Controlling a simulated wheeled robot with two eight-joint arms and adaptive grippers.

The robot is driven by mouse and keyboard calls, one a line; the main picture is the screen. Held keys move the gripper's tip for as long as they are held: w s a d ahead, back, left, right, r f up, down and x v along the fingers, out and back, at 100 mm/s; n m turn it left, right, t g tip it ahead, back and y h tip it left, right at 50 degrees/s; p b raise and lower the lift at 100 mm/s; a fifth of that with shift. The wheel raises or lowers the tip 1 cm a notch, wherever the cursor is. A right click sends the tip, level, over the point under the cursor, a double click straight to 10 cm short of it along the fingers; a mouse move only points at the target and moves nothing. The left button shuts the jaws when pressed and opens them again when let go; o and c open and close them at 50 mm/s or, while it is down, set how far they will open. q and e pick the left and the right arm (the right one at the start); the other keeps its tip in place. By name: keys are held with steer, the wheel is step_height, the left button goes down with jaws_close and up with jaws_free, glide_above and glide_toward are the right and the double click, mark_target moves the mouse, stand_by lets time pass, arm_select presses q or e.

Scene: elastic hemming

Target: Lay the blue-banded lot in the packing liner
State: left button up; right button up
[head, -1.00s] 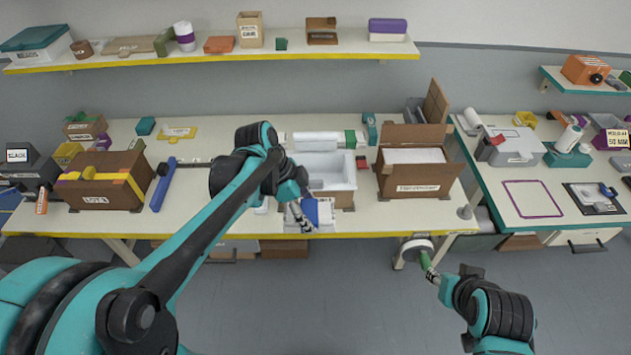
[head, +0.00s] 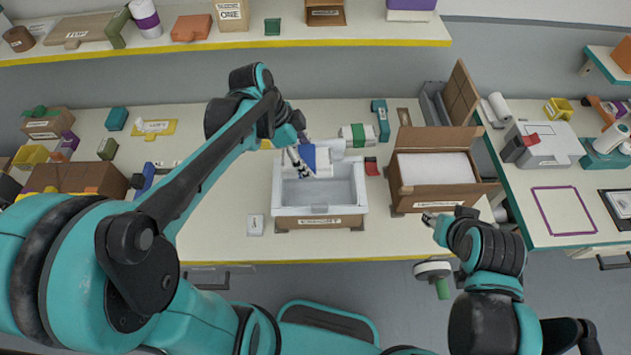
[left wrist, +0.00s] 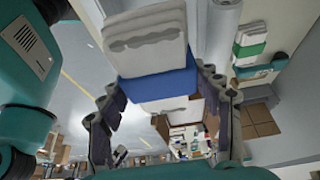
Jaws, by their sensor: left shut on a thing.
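My left gripper (head: 301,162) is shut on the blue-banded lot (head: 321,158), a white folded stack with a blue band. In the left wrist view the lot (left wrist: 158,86) sits between the two fingers. In the head view it shows over the back left part of the packing liner (head: 345,190), a pale open liner in a labelled brown box; I cannot tell how far above its floor. The liner's visible inside looks empty. My right gripper (head: 430,219) is near the table's front edge, beside the brown carton; its jaws are too small to read.
An open brown carton (head: 487,186) with raised flaps stands right of the liner. A green-banded white stack (head: 358,136) lies behind the liner. A small white card (head: 255,225) lies to its left. The table left of the liner is mostly clear.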

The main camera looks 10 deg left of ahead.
arm_select(q)
step_height(320, 180, down, 18)
steer(key=b, duration=0.5)
steer(key=shift+w+b, duration=0.1)
steer(key=shift+b, duration=0.25)
steer(key=shift+r, duration=0.1)
steer(key=o, duration=0.9)
steer(key=shift+o, duration=0.3)
